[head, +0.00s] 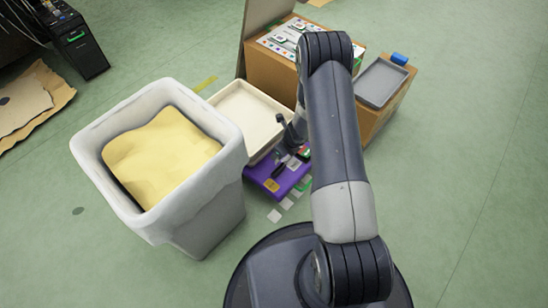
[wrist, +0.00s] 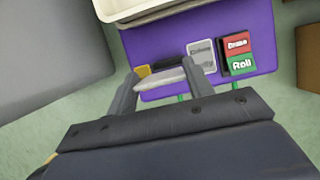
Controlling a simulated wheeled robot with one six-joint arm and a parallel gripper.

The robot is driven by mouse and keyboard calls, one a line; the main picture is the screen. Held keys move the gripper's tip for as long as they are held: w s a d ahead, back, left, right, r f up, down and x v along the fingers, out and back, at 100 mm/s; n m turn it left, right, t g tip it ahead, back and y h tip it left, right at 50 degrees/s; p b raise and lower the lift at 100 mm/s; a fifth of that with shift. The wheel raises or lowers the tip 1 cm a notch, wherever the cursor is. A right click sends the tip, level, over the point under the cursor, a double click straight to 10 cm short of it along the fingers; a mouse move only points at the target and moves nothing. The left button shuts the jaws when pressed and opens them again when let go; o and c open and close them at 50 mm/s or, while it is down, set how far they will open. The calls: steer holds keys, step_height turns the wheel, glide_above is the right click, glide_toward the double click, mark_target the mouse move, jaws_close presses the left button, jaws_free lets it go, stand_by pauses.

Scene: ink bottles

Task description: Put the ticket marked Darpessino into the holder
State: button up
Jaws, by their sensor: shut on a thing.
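My gripper (wrist: 162,74) is over the front edge of a purple board (wrist: 168,42) and is shut on a pale, thin piece (wrist: 165,82), seen nearly edge-on. No marking on this piece can be read, so I cannot tell whether it is the Darpessino ticket. A dark object and a small yellow label (wrist: 143,71) show just beyond it. To the right, a grey card (wrist: 201,56) with unclear writing stands beside a black-edged holder bearing a red card and a green card (wrist: 242,63). In the head view, the purple board (head: 262,174) is partly hidden by my arm.
A cream tray (head: 250,105) lies behind the board. A white bin with yellow contents (head: 165,150) stands close on the left. Cardboard boxes (head: 270,72) and a grey tray (head: 381,82) are behind and right.

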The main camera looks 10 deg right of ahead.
step_height(320, 180, down, 7)
steer(key=b, duration=0.4)
steer(key=shift+w+a, duration=0.2)
steer(key=shift+w, duration=0.2)
steer(key=shift+f+b, duration=1.25)
steer(key=shift+b, duration=0.4)
stand_by(1.5)
steer(key=o, duration=1)
steer(key=p+v, duration=0.4)
steer(key=v, duration=0.7)
steer(key=shift+d+f, duration=0.1)
